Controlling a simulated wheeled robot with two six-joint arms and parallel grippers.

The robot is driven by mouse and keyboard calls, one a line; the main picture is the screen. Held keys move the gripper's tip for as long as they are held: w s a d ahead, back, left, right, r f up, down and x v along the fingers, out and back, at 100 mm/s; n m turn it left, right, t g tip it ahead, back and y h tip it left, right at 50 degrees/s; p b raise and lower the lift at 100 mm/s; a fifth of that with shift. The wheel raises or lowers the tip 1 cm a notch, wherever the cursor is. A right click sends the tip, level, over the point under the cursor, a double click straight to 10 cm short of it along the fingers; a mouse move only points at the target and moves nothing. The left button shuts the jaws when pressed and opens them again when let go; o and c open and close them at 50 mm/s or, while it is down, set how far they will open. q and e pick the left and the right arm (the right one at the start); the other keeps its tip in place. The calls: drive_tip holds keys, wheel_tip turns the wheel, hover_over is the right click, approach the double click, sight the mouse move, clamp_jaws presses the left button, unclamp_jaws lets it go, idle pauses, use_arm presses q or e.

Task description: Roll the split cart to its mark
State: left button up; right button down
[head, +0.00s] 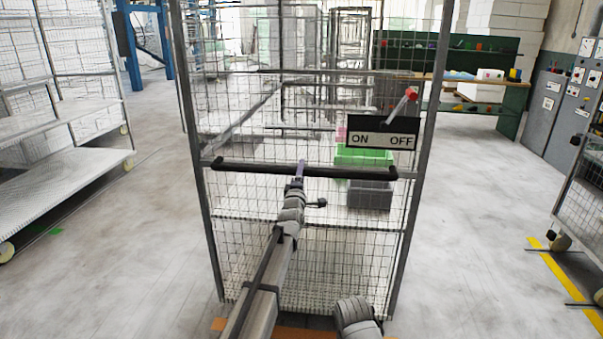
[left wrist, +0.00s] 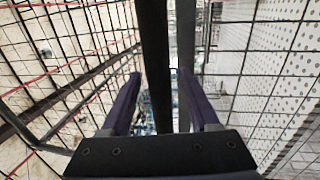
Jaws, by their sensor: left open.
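A tall wire-mesh cart (head: 427,110) with grey posts stands straight in front of me. A dark horizontal push bar (head: 250,165) crosses its near side; it also shows as a dark strip in the left wrist view (left wrist: 154,40). My left gripper (head: 300,168) is open at about the middle of this bar. In the left wrist view its two purple fingers (left wrist: 158,95) are apart, with the bar between them in the picture. I cannot tell whether they touch it. My right gripper is not in view. Which floor marking is the cart's mark is unclear.
An ON/OFF switch panel (head: 383,139) with a red-tipped lever shows at the cart's right. Green crates (head: 362,158) and a grey crate (head: 368,196) show through the mesh. A shelf cart (head: 60,185) stands left, grey cabinets (head: 553,110) right. Open floor lies both sides; yellow tape (head: 560,280) lies right.

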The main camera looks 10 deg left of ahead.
use_arm(q)
drive_tip(key=shift+c, duration=0.4)
clamp_jaws()
idle(0.9)
